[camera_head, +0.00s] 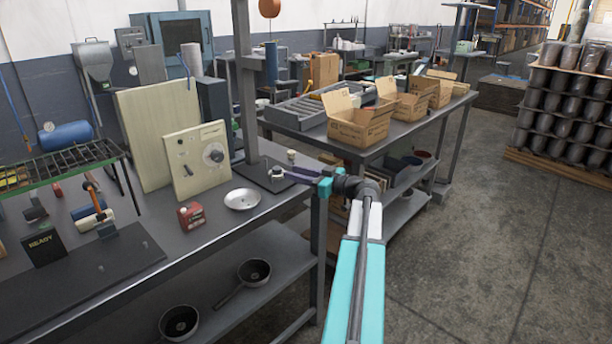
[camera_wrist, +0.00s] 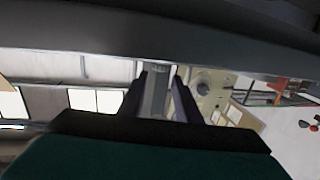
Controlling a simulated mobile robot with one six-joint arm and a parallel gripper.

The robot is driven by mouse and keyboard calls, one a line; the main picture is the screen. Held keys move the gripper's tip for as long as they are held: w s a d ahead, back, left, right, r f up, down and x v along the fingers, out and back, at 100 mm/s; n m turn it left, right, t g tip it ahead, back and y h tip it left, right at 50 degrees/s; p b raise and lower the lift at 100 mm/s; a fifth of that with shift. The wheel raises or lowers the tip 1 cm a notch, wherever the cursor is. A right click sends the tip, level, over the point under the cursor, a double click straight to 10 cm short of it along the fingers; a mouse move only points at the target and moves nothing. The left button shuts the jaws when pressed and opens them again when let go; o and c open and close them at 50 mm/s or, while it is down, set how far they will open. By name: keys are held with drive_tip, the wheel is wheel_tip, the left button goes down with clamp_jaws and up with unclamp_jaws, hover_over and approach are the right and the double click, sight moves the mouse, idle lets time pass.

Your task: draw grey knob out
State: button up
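A small grey knob-like piece (camera_head: 276,171) shows at the tip of my gripper (camera_head: 285,173) in the head view, above the dark base plate of the grey post. The gripper reaches it from the right, held nearly level. In the wrist view, a grey upright piece (camera_wrist: 156,92) stands between the two dark fingers of my gripper (camera_wrist: 162,82). The fingers are apart, with the piece close to the left one. I cannot tell whether both touch it, or how deep it is seated.
A cream panel (camera_head: 184,172) with a round dial stands left of my gripper. The grey post (camera_head: 246,90) rises behind. Pans (camera_head: 254,271) lie on the lower shelf.

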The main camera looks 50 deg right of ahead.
sight(277, 172)
drive_tip(key=shift+w+a+f+p, duration=0.1)
drive_tip(key=shift+w+a+p, duration=0.1)
drive_tip(key=shift+w, duration=1.35)
drive_tip(key=shift+w+a+f+p, duration=0.1)
drive_tip(key=shift+w+a+p, duration=0.1)
drive_tip(key=shift+w, duration=1.35)
clamp_jaws()
